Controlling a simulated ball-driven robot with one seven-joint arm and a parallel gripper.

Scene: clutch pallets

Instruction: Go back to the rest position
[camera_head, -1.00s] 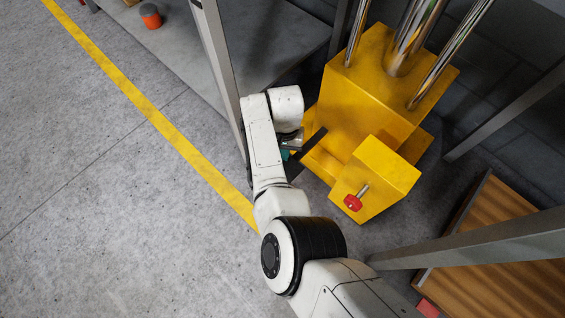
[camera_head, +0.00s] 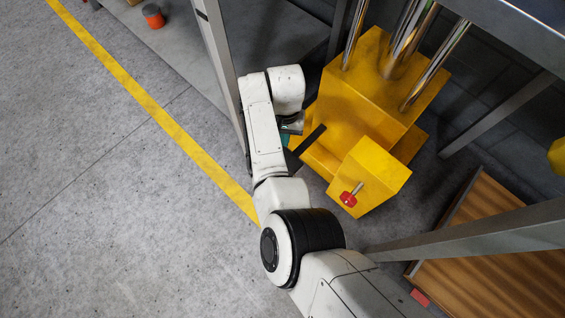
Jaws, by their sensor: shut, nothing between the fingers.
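My white arm reaches forward from the bottom of the head view, and its wrist bends over beside the yellow machine. My gripper (camera_head: 292,127) shows only in part below the wrist, as a small grey piece with a bit of teal near it. It is shut with nothing in it. Its fingertips are largely hidden by the arm. The gripper is just left of the yellow machine (camera_head: 352,105); I cannot tell whether they touch.
A dark bar (camera_head: 309,139) and a red knob (camera_head: 348,198) are on the machine. Grey posts (camera_head: 222,70) stand left and right (camera_head: 470,235). A wooden panel (camera_head: 490,260) lies at lower right. Floor left of the yellow line (camera_head: 150,108) is clear. An orange container (camera_head: 153,17) stands far left.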

